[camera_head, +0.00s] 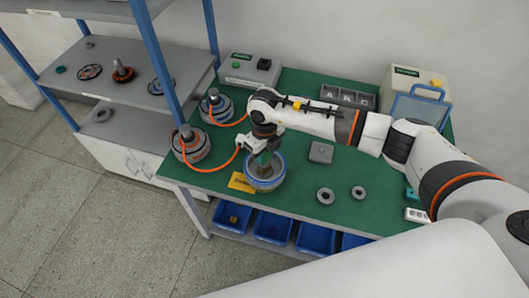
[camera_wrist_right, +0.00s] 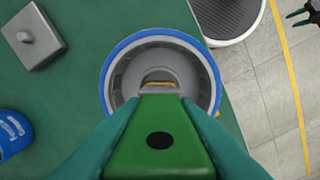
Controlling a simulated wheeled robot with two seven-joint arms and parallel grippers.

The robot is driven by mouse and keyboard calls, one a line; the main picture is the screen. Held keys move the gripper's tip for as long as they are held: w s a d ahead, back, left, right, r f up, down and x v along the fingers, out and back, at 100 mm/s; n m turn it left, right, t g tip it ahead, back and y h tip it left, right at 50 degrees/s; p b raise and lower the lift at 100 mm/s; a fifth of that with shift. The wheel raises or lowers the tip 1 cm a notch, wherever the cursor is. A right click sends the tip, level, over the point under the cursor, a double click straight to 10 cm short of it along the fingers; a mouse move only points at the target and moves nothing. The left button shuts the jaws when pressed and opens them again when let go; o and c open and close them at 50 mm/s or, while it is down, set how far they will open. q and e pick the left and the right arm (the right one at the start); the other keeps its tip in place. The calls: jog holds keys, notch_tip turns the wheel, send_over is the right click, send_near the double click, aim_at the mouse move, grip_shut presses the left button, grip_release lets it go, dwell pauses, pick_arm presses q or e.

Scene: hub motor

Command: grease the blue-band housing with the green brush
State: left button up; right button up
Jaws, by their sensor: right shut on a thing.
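The blue-band housing (camera_head: 265,186) stands on the green bench top near its front edge. In the right wrist view the housing (camera_wrist_right: 213,75) shows as a grey ring with a blue outer band, open side up. My right gripper (camera_head: 264,156) is above the housing, shut on the green brush (camera_wrist_right: 160,140). The teal fingers flank the brush handle, and the brush's pale tip lies over the housing's inside. Whether the bristles touch the inner wall cannot be told. My left gripper (camera_wrist_right: 297,18) appears at the corner of the wrist view, open, over the floor.
A yellow plate (camera_head: 240,182) lies beside the blue-band housing. A grey block (camera_head: 321,152) and small rings (camera_head: 326,196) lie to the right. Blue bins (camera_head: 273,228) sit below the front edge.

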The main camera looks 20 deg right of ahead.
jog(key=n+b, duration=0.1)
jog(key=n, duration=0.1)
jog(key=shift+f+n+b, duration=0.15)
jog(key=shift+n+b, duration=0.15)
jog(key=shift+b, duration=0.05)
jog(key=shift+n+b, duration=0.3)
jog(key=shift+n, duration=0.3)
jog(key=m, duration=0.4)
jog(key=shift+r+p, duration=0.2)
jog(key=shift+p, duration=0.2)
jog(key=m, duration=0.4)
jog(key=shift+f, duration=0.1)
